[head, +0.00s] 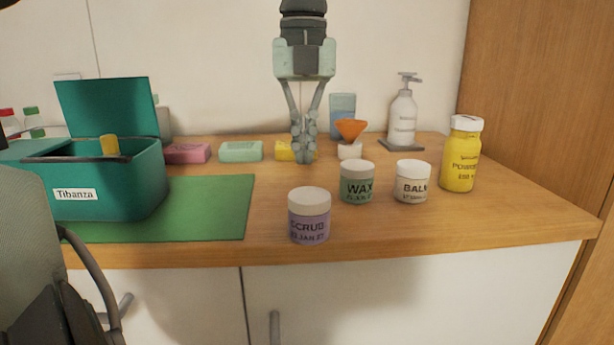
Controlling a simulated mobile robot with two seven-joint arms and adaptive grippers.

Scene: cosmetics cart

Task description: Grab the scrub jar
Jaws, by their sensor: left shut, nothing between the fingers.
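The scrub jar (309,217) is a purple jar with a pale lid and a label reading SCRUB. It stands upright near the front edge of the wooden counter, in front of the wax jar. My left gripper (303,154) points downward with its fingertips together and nothing between them. In the picture it is above and behind the scrub jar, in front of the yellow block at the back. The gap between gripper and jar is clear. My right gripper is not in the view.
A green wax jar (358,183), a white balm jar (412,182) and a yellow powder bottle (460,155) stand to the right. A teal open box (142,190) sits on a green mat (222,207) at left.

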